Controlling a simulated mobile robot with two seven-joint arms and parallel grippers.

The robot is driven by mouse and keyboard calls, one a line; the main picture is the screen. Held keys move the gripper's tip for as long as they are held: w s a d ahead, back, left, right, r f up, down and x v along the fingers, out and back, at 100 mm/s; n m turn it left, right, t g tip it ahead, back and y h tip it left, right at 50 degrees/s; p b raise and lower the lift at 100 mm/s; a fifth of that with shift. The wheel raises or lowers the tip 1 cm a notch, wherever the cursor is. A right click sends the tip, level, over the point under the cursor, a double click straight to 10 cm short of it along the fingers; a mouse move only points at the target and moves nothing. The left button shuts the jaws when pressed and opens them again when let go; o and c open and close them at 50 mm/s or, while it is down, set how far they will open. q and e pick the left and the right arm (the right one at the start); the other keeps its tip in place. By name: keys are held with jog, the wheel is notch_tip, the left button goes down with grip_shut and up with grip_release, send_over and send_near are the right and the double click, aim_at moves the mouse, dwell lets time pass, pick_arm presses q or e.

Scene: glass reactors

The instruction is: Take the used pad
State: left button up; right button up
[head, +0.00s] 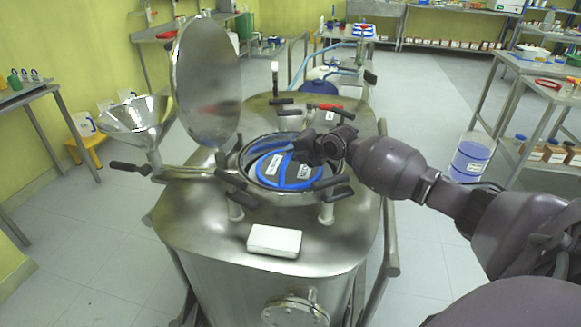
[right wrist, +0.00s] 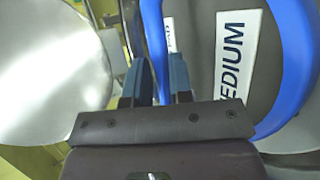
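The pad is not labelled as used anywhere I can read. A round dark disc with a blue rim and white labels (head: 283,173) lies in the open round mouth of the steel reactor. In the right wrist view, its dark face, blue rim (right wrist: 297,70) and a label reading "MEDIUM" are close up. My right gripper (head: 305,152) is over the mouth, at the disc's upper right. Its two fingers (right wrist: 160,80) stand a little apart, with a blue band between them; whether they grip it I cannot tell. A white rectangular block (head: 274,241) lies on the reactor top. My left gripper is out of view.
The round steel lid (head: 205,85) stands open at the left of the mouth, beside a steel funnel (head: 135,122). Dark-handled clamps (head: 232,180) ring the mouth. A clear container with blue contents (head: 470,158) stands on the floor at right. The front of the reactor top is mostly bare.

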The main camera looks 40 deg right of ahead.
jog(key=shift+r, duration=0.1)
grip_shut()
